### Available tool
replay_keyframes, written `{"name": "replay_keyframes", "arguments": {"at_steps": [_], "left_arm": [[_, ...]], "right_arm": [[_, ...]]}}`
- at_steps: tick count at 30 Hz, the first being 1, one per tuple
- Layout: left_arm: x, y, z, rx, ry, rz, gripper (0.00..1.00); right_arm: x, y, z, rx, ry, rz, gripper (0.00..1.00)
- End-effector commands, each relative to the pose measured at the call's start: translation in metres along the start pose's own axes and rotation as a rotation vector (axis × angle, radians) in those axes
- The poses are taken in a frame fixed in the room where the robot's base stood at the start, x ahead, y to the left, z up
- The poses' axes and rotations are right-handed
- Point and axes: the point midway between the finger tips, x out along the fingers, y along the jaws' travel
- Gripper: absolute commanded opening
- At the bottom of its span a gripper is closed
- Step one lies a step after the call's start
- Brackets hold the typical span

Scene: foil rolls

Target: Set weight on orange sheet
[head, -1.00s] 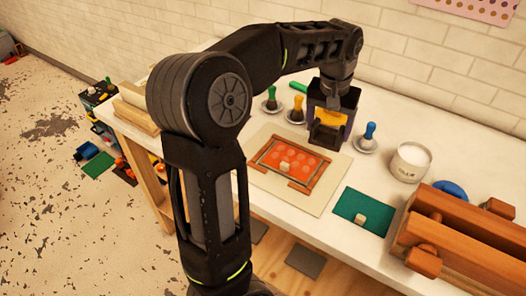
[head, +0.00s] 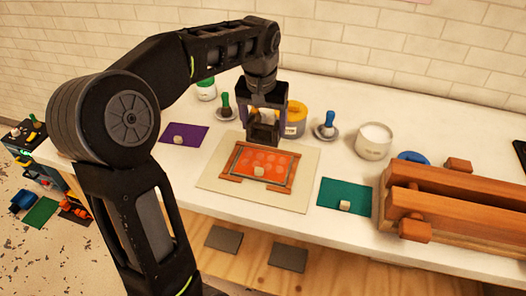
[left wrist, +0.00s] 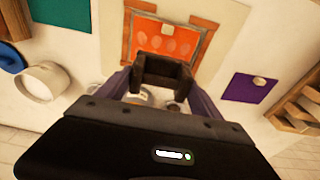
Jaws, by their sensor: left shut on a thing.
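The orange sheet (head: 246,163) lies in a brown wooden frame on a cream board (head: 225,183), with a small pale block (head: 258,171) at its near edge. My left gripper (head: 263,112) is shut on a dark, U-shaped block (head: 263,132), apparently the weight. The gripper is above the bench, just behind the sheet's far edge in the head view. In the left wrist view the dark block (left wrist: 162,72) is between the fingers and overlaps the edge of the orange sheet (left wrist: 165,42). Its underside is hidden. My right gripper is not in view.
A purple sheet (head: 196,130) lies left and a teal sheet (head: 330,192) right, each with a pale block. Jars and handled tools stand behind, including a blue-handled one (head: 329,121) and a white pot (head: 374,140). A wooden press (head: 450,215) fills the right side.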

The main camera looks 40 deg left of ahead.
Motion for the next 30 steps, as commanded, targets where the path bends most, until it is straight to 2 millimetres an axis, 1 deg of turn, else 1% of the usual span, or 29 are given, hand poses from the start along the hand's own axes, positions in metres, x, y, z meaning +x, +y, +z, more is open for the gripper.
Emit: {"name": "replay_keyframes", "arguments": {"at_steps": [3,7,10,20,23,27,30], "left_arm": [[0.018,0.000,0.003,0.000,-0.001,0.000,0.03],[0.036,0.000,0.005,0.001,0.001,0.000,0.03],[0.042,0.000,0.005,0.001,0.004,0.000,0.03],[0.044,0.000,0.006,0.000,0.004,0.000,0.03],[0.053,0.000,0.008,0.001,0.001,0.000,0.03],[0.070,0.000,0.010,0.001,0.001,0.000,0.03],[0.078,0.000,0.011,0.000,0.003,0.001,0.03]], "right_arm": [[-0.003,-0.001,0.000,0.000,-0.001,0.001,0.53],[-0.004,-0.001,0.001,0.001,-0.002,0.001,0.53],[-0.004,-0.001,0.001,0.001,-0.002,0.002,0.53],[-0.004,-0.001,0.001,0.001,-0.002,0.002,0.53],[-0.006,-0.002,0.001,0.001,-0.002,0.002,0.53],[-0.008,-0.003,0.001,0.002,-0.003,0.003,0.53],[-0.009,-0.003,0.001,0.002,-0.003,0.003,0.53]]}}
